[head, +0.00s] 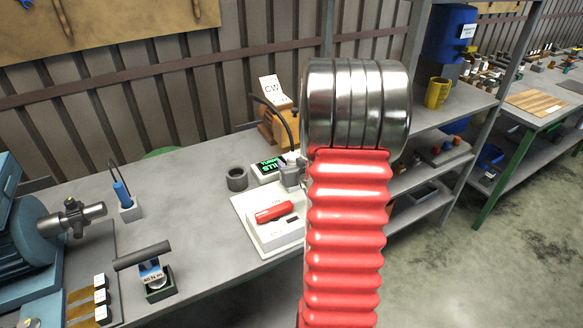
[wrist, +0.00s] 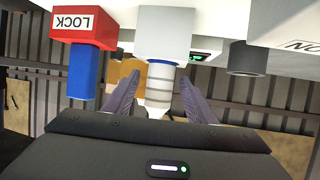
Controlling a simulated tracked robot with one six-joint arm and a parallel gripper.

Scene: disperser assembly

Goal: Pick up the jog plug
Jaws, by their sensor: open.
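In the wrist view, a pale cylinder with grey bands and a tapered end, likely the jog plug (wrist: 160,80), stands in a white block (wrist: 166,32). The picture appears upside down, and no label on the plug is legible. My gripper (wrist: 158,76) is open, with one finger on each side of the banded cylinder. A gap shows on both sides. In the head view my arm's red bellows and metal joint block much of the work area, and I cannot make out the plug there.
Beside the plug are a red LOCK block (wrist: 85,27) with a blue part and a dark grey cylinder (wrist: 247,60). On the bench (head: 195,215) are a white red-handled box (head: 285,238), a grey ring (head: 236,178) and a blue-handled tool (head: 122,193). Bare bench shows around these.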

